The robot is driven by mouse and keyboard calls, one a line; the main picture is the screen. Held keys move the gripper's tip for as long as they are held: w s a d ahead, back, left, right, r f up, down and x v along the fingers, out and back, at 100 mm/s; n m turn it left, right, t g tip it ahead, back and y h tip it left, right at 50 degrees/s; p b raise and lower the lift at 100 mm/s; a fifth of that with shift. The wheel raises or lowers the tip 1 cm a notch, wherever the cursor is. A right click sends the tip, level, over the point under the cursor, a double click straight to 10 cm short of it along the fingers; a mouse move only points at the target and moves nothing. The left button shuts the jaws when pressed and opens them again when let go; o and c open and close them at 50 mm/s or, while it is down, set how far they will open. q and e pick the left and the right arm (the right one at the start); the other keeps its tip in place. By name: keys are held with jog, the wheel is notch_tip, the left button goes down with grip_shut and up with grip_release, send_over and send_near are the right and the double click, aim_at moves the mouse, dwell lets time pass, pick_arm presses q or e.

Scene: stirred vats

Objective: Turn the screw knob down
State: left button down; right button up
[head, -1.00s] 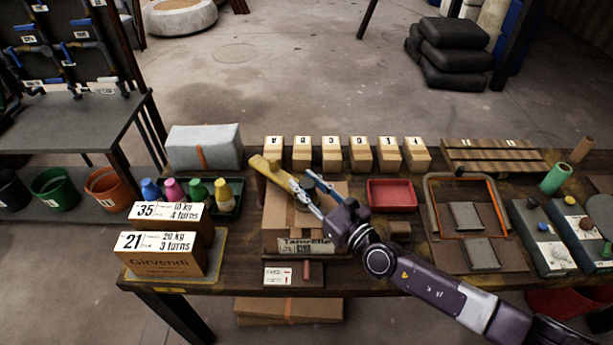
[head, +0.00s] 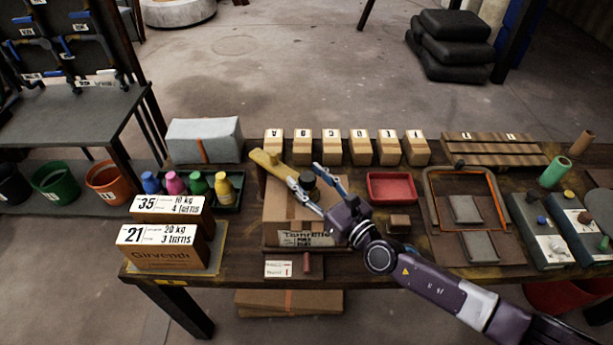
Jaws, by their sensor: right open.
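A dark round knob (head: 308,180), which looks like the screw knob, sits above a cardboard box (head: 284,212) on the bench. A yellowish wooden bar (head: 266,161) slants beside it on the left. My right gripper (head: 305,173) is open, its two fingers spread with the knob between them in the picture. Whether either finger touches the knob I cannot tell. The gripper's wrist hides part of the box's right side. My left gripper is not in view.
Left on the bench (head: 240,262) stand two labelled blocks (head: 165,245) and a tray of coloured bottles (head: 198,183). Lettered blocks (head: 332,147) line the back. A red tray (head: 391,187) and an orange-edged frame (head: 431,205) are to the right.

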jog(key=v, duration=1.1)
jog(key=shift+r, duration=0.1)
